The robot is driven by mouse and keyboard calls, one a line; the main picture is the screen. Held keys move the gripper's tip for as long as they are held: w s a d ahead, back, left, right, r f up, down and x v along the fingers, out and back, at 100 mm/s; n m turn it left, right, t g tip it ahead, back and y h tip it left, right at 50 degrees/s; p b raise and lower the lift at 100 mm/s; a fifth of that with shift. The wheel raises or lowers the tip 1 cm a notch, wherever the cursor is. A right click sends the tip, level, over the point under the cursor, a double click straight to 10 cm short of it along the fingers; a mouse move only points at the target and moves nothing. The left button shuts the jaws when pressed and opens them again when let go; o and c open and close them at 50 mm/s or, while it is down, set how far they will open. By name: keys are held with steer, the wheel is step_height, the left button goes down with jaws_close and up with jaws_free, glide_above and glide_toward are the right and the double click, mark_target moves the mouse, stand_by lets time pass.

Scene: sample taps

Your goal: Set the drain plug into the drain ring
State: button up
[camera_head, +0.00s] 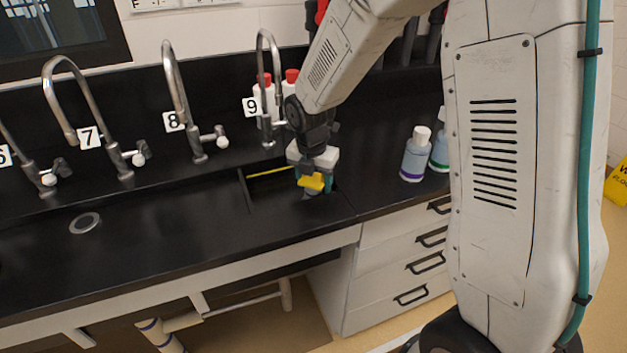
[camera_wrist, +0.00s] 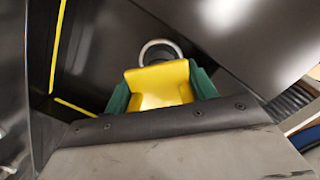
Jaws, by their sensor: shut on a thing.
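My gripper (camera_head: 314,176) is down at the small sink in the black counter, below tap 9. Its green fingers are shut on a yellow block, which I take for the grip of the drain plug (camera_head: 310,183). In the wrist view my gripper (camera_wrist: 160,92) holds this yellow part of the drain plug (camera_wrist: 158,80) between both fingers. A dark round part shows just beyond it. A silver ring, likely the drain ring (camera_wrist: 160,42), curves around the far side of that dark part. The near side is hidden, so I cannot tell whether the plug is seated.
A yellow strip (camera_head: 270,172) runs along the sink's back edge. Tap 9 (camera_head: 268,90) arches behind my arm. Bottles (camera_head: 415,155) stand on the counter to the right. Another round metal fitting (camera_head: 85,223) lies in the counter at the left. The counter between is clear.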

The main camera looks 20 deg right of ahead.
steer(key=shift+f, duration=0.3)
steer(key=o, duration=1.3)
steer(key=shift+c, duration=0.2)
steer(key=shift+r, duration=0.15)
